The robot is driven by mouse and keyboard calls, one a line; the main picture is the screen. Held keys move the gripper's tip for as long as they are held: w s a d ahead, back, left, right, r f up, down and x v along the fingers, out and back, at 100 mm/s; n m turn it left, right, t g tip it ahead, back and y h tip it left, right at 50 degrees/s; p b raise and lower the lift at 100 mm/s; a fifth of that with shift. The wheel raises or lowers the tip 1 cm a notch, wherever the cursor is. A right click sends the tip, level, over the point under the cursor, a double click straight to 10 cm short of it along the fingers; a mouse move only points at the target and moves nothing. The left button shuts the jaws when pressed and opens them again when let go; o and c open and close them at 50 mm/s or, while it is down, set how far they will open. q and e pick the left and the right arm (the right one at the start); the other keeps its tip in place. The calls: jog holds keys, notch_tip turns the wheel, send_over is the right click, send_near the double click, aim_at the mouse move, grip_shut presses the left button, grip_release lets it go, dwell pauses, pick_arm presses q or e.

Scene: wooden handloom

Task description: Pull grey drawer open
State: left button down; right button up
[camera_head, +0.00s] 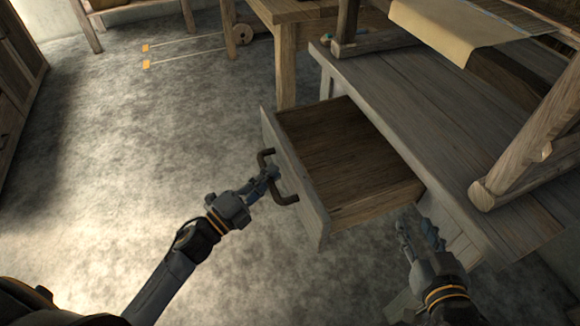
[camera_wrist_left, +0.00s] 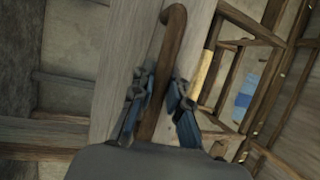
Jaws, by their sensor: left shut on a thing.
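The grey drawer (camera_head: 345,150) stands pulled out of the grey wooden table, and its bare inside shows empty in the head view. A dark curved handle (camera_head: 287,198) is on its front. My left gripper (camera_head: 270,172) is shut on this handle. In the left wrist view the handle (camera_wrist_left: 172,50) runs between the two fingers of my left gripper (camera_wrist_left: 163,95). My right gripper (camera_head: 420,225) is near the right side of the drawer, apart from it, and seems to hold nothing. Its fingers look spread.
The grey table (camera_head: 440,110) carries loom posts and a sheet of tan cloth (camera_head: 455,30). A slanted wooden beam (camera_head: 530,130) stands at the right. A wooden cabinet (camera_head: 20,80) is at the far left. The floor (camera_head: 130,150) left of the drawer is clear.

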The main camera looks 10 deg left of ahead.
pick_arm(q)
jog(key=shift+s+a, duration=0.4)
jog(key=shift+a, duration=0.1)
pick_arm(e)
jog(key=shift+s+f, duration=0.15)
jog(key=shift+f, duration=0.1)
pick_arm(q)
jog(key=c, duration=1.3)
grip_release()
jog(key=v, duration=1.2)
